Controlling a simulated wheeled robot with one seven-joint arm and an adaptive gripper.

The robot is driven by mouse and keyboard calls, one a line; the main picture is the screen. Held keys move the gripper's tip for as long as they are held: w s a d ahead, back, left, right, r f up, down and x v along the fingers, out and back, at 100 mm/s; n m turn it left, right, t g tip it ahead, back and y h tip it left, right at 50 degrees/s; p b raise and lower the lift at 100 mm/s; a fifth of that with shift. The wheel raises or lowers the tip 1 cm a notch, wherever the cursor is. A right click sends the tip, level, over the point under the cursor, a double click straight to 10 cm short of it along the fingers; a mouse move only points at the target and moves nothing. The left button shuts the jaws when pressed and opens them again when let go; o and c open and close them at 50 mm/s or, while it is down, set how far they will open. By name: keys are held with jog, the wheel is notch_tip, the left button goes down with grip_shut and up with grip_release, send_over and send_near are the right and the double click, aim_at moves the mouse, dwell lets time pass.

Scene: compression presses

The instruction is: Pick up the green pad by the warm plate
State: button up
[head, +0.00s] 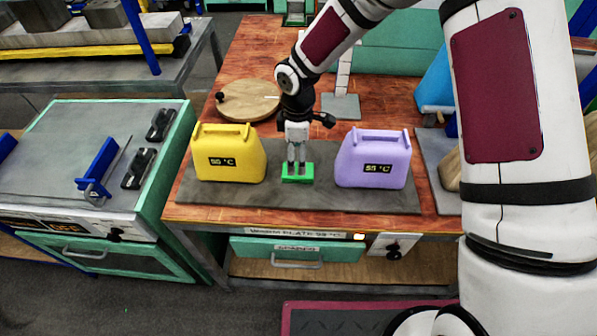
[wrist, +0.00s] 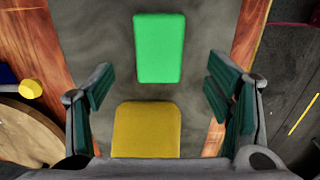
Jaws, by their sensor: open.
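The green pad (head: 297,178) is a small flat block on the grey plate (head: 320,197), between a yellow jug (head: 228,160) and a purple jug (head: 374,163). My gripper (head: 296,168) points down over the pad in the head view; whether it touches the pad is unclear. In the wrist view the pad (wrist: 159,48) lies beyond the space between my two spread fingers (wrist: 158,100), with nothing held. A yellow block-like top (wrist: 147,130), apparently the yellow jug, shows below it between the fingers.
Both jugs read about 55 °C and stand close on either side of my gripper. A round wooden board (head: 245,103) lies behind the yellow jug. A label reading warm plate (head: 296,233) is on the front edge. A green-edged bench (head: 60,150) stands left.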

jog(key=shift+f+p, duration=0.65)
jog(key=shift+f, duration=2.3)
jog(key=c, duration=1)
jog(key=shift+w+r, duration=0.1)
jog(key=shift+r, duration=0.05)
jog(key=shift+r, duration=0.5)
notch_tip(320, 180, up, 2)
jog(key=shift+r+b, duration=0.15)
jog(key=shift+b, duration=0.4)
jog(key=s+d, duration=0.2)
jog(key=s, duration=0.5)
jog(key=s+d+r, duration=0.1)
jog(key=s+d, duration=0.1)
jog(key=s, duration=0.6)
jog(key=shift+s+d+r+b, duration=0.2)
jog(key=shift+s+d+b, duration=0.05)
jog(key=shift+b, duration=0.05)
